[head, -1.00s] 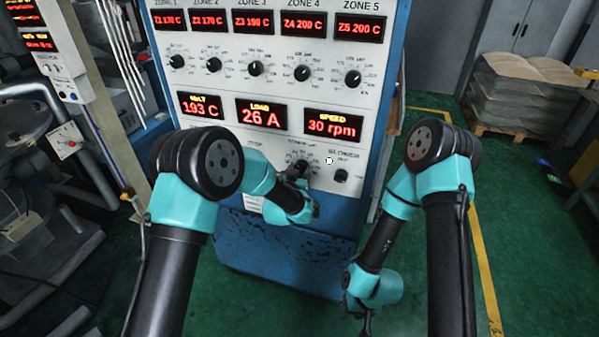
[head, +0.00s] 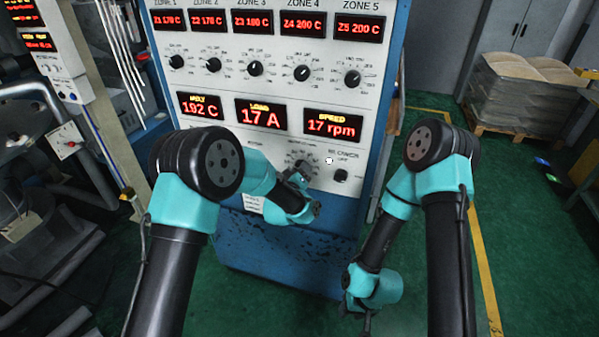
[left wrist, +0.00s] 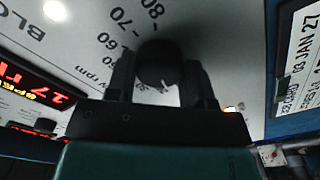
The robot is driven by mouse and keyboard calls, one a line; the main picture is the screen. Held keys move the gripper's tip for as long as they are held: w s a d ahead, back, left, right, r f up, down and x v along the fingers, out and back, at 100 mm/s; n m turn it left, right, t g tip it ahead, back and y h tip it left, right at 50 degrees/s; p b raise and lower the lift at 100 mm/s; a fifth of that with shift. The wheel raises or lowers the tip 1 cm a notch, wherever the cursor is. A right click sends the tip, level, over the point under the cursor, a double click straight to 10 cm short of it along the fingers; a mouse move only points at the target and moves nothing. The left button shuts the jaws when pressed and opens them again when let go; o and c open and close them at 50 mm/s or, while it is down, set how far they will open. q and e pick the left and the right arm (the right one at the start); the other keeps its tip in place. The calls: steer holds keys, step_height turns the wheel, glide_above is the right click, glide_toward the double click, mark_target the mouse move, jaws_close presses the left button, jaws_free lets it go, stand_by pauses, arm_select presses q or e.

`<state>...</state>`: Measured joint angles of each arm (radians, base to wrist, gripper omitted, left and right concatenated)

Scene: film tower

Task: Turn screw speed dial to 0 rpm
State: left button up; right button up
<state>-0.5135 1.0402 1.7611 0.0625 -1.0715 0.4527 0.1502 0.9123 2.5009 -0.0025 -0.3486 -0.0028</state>
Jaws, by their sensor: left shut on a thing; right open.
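The screw speed dial (head: 305,168) is a black knob low on the panel, partly hidden by my left gripper (head: 300,177). In the left wrist view, the two fingers of my left gripper (left wrist: 161,88) stand on either side of the dark round dial (left wrist: 159,60) and are shut on it. Scale numbers 60, 70 and 80 show near it. The red speed display (head: 333,124) reads 17 rpm. My right gripper (head: 366,322) hangs low in front of the cabinet, small in the picture, open and away from the panel.
Above are the load display (head: 261,113) at 17 A, the melt display (head: 200,105) at 192 C and a row of zone knobs. Another black knob (head: 341,175) sits close to the right of the dial. Stacked sacks (head: 525,95) stand at the back right.

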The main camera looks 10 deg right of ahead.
arm_select(q)
steer(key=n, duration=0.9)
stand_by(0.6)
steer(key=o, duration=0.9)
steer(key=shift+r, duration=0.1)
steer(key=v, duration=1.7)
steer(key=shift+s, duration=0.25)
steer(key=shift+a, duration=0.1)
